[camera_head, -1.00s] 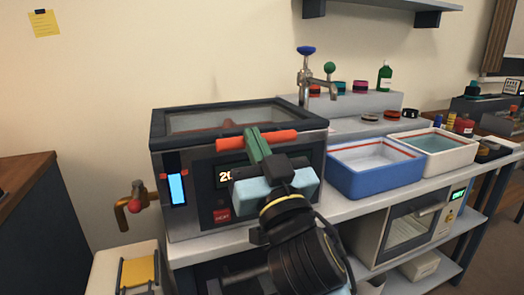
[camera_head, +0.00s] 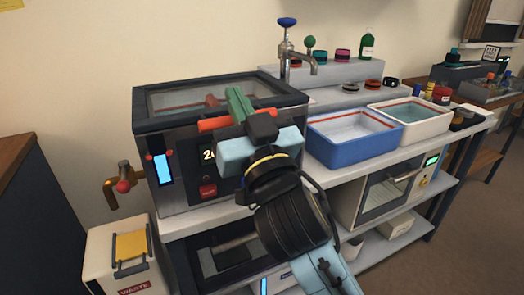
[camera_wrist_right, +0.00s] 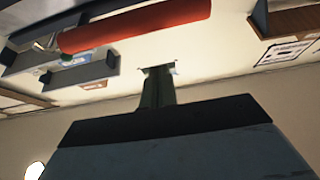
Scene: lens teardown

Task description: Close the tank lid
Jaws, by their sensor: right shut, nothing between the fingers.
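The tank (camera_head: 179,190) is a steel box with a blue level gauge and a display on its front. Its dark-framed lid (camera_head: 165,125) with a glass window lies flat on top, and I see no gap along its front edge. The lid's red bar handle (camera_head: 212,125) runs along the front and also shows in the right wrist view (camera_wrist_right: 135,27). My right gripper (camera_head: 236,98) is shut and empty. In the head view its green fingers cross in front of the handle; in the wrist view the fingertips (camera_wrist_right: 158,72) appear apart from it. My left gripper is out of view.
A tap (camera_head: 287,50) stands behind the tank's right corner. A blue tray (camera_head: 350,152) and a white tray (camera_head: 428,133) sit to the right on the bench. A waste bin (camera_head: 103,257) and a pipe with a red-knobbed valve (camera_head: 123,186) are at the left.

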